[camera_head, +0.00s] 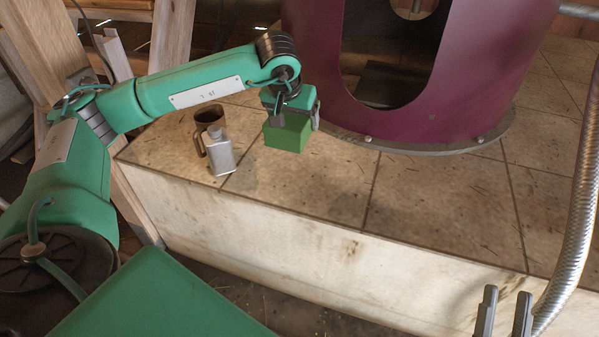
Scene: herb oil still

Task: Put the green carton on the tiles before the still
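The green carton (288,134) is in my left gripper (296,118), whose fingers stand on either side of its top. It is over the tiles (430,210), left of the still's opening and near the still's lower rim. I cannot tell whether its underside touches the tiles. The still (475,70) is a large burgundy drum with a dark arched opening, standing on the tiled platform. My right gripper (505,314) shows at the bottom right, its two fingers apart with nothing between them, in front of the platform's front wall.
A ribbed metal hose (582,205) runs down the right edge. Wooden posts (172,35) stand at the left. The front tiles are clear.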

